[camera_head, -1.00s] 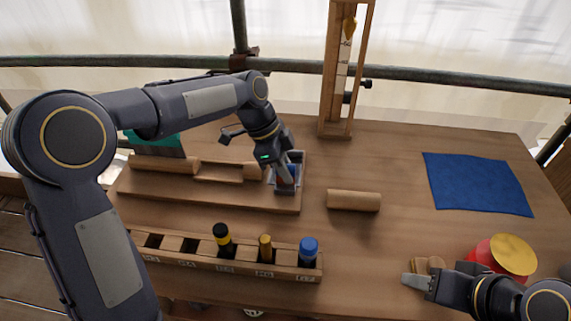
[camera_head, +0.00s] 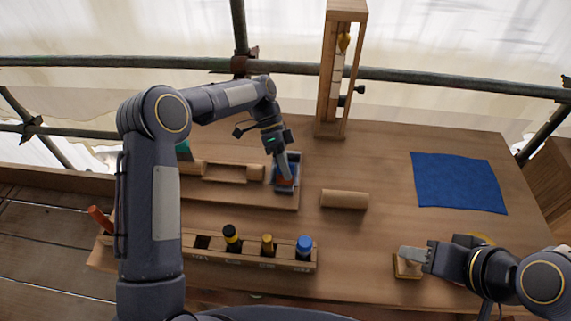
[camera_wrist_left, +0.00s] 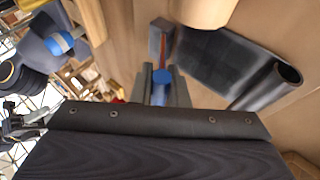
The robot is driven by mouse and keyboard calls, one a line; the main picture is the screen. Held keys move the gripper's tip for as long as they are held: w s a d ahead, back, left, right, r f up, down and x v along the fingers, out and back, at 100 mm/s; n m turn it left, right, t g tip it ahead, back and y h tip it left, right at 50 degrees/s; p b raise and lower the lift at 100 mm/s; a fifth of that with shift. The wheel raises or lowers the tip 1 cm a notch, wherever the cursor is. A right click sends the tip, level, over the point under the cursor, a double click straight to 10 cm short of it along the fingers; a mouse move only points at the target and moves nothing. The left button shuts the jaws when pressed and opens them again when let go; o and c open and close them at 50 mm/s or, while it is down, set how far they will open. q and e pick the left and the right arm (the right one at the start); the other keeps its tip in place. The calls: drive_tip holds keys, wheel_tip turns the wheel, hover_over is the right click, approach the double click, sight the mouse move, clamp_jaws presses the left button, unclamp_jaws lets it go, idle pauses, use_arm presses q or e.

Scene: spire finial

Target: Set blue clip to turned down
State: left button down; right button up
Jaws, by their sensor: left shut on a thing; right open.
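My left gripper (camera_head: 285,181) reaches down into a small grey holder (camera_head: 297,160) at the right end of a wooden board. In the left wrist view its fingers (camera_wrist_left: 160,88) are shut on a blue piece, which looks like the blue clip (camera_wrist_left: 161,75). The fingers hide most of it, and I cannot tell which way it is turned. A reddish strip shows just beyond it. My right gripper (camera_head: 408,254) is open, low over the table's front right, close above a small wooden block (camera_head: 406,271).
A slotted wooden rack (camera_head: 218,250) with black, yellow and blue-capped pieces stands in front. A loose wooden cylinder (camera_head: 344,199) lies right of the board. A blue cloth (camera_head: 457,183) lies at the right, and a tall wooden frame (camera_head: 328,75) stands behind. The middle right is clear.

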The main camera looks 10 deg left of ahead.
idle(0.3)
use_arm(q)
drive_tip(key=c, duration=1.4)
unclamp_jaws()
drive_tip(key=shift+w, duration=0.1)
drive_tip(key=v, duration=0.7)
drive_tip(key=shift+w+a+r+b, duration=0.15)
drive_tip(key=shift+w+r+b, duration=0.05)
drive_tip(key=shift+r+b, duration=0.1)
